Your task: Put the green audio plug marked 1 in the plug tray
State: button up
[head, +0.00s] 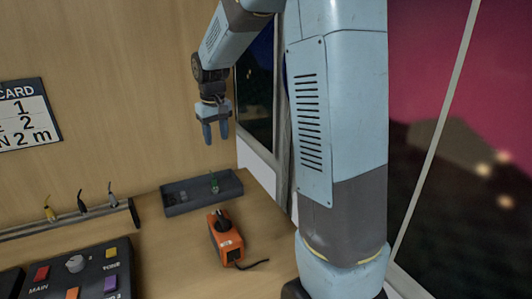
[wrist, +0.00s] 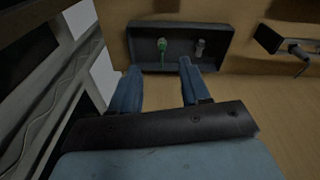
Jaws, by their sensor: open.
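The green audio plug (head: 214,185) stands inside the dark grey plug tray (head: 190,208) at the back of the desk. In the wrist view the green plug (wrist: 163,47) is in the left part of the tray (wrist: 146,66), beside a grey plug (wrist: 199,48). The number on the green plug is too small to read. My gripper (head: 215,140) is above the tray, fingers pointing down, open and empty. In the wrist view my gripper (wrist: 160,78) has its fingertips apart, with nothing between them and clear of the plug.
An orange box (head: 225,240) with a dark top and a cable sits in front of the tray. A rail (head: 70,225) at left holds yellow, black and grey plugs. A control panel (head: 90,268) is at front left. A card (head: 27,115) hangs on the wall.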

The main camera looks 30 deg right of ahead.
jog(key=s+r+m+t, duration=0.1)
jog(key=s+r, duration=0.3)
jog(key=s, duration=0.4)
jog(key=s+r+t, duration=0.1)
jog(key=s+r, duration=0.3)
jog(key=s, duration=0.4)
jog(key=s+d+m+t, duration=0.1)
jog(key=s+d+t, duration=0.1)
jog(key=s, duration=1.2)
jog(key=shift+s+f, duration=0.2)
jog(key=shift+f, duration=0.1)
